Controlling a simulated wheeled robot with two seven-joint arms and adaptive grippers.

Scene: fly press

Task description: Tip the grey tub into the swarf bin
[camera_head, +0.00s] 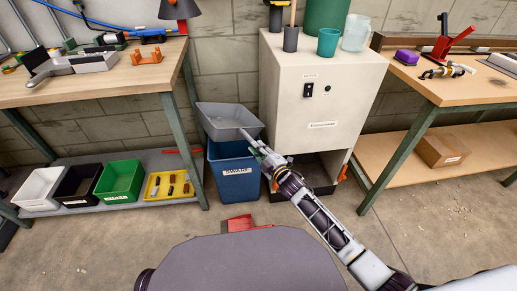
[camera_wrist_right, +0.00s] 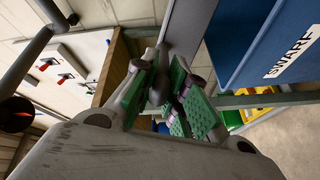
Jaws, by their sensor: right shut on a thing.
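The grey tub (camera_head: 226,116) is at the upper part of the blue swarf bin (camera_head: 234,170), overlapping the bin's far side in the head view. Its open top faces up, and I make out no contents. My right gripper (camera_head: 250,142) is at the tub's right front side, shut on it. In the right wrist view the green-padded fingers (camera_wrist_right: 168,95) close around a dark grey bar-like part beside a grey wall of the tub (camera_wrist_right: 182,28). The swarf bin (camera_wrist_right: 262,45) is to the right there, with its label showing. My left gripper is out of view.
A pale cabinet (camera_head: 323,95) with a cup and jug on top stands right of the bin. Workbenches (camera_head: 95,88) (camera_head: 455,85) stand left and right. A red pan (camera_head: 245,223) lies on the floor in front of the bin. Coloured crates (camera_head: 120,180) are at left.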

